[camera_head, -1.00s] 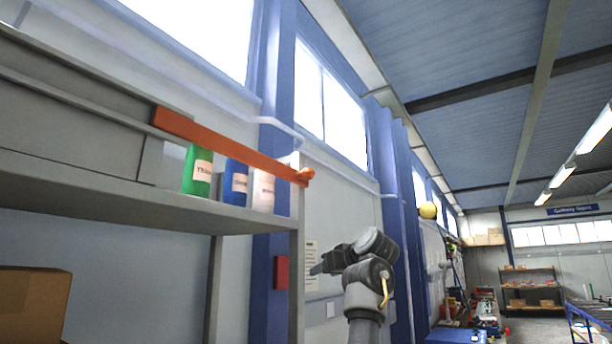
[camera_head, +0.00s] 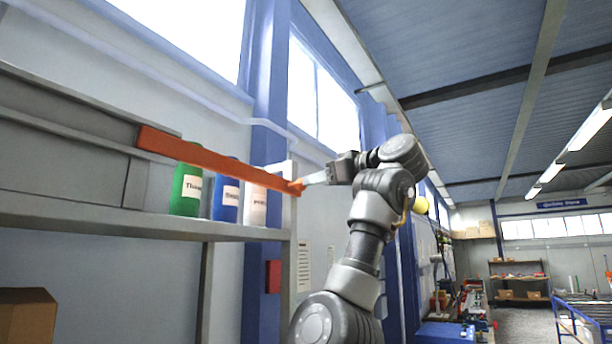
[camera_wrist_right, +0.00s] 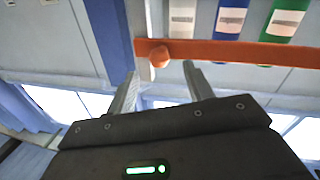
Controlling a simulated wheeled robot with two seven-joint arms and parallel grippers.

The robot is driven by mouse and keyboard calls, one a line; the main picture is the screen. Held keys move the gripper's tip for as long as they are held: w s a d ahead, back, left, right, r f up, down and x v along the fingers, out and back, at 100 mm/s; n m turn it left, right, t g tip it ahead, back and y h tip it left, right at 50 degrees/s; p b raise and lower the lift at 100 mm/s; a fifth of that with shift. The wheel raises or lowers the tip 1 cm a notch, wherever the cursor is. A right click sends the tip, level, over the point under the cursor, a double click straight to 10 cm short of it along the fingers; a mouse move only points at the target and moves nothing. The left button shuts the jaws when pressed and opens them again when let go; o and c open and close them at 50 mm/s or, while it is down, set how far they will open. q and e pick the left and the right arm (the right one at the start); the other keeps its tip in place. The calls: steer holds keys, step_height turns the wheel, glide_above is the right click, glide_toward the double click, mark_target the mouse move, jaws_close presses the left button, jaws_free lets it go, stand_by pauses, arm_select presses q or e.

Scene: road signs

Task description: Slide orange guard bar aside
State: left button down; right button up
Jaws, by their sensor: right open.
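The orange guard bar (camera_head: 215,161) runs across the front of the shelf, in front of a green bottle (camera_head: 186,192), a blue bottle (camera_head: 226,202) and a white bottle (camera_head: 255,208). A round orange knob (camera_head: 296,187) sits at its right end. My right gripper (camera_head: 308,180) is at the knob in the head view. In the wrist view my right gripper (camera_wrist_right: 158,80) is open, and the knob (camera_wrist_right: 159,57) appears just beyond and between its fingertips, with no grip on it. The bar (camera_wrist_right: 230,52) crosses the upper part of that view. My left gripper is not in view.
The grey shelf (camera_head: 130,222) holds the bottles, with a shelf post (camera_head: 288,250) at its right end. A cardboard box (camera_head: 25,315) is below on the left. A blue column (camera_head: 262,130) stands behind. The space right of the knob is taken by my right arm.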

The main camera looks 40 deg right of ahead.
mark_target(305, 188)
steer(key=w+p, duration=0.2)
steer(key=w, duration=0.3)
steer(key=shift+w+a+p, duration=0.1)
steer(key=shift+w+p, duration=0.25)
steer(key=shift+p, duration=0.05)
steer(key=shift+a, duration=0.15)
steer(key=shift+c, duration=0.4)
jaws_close()
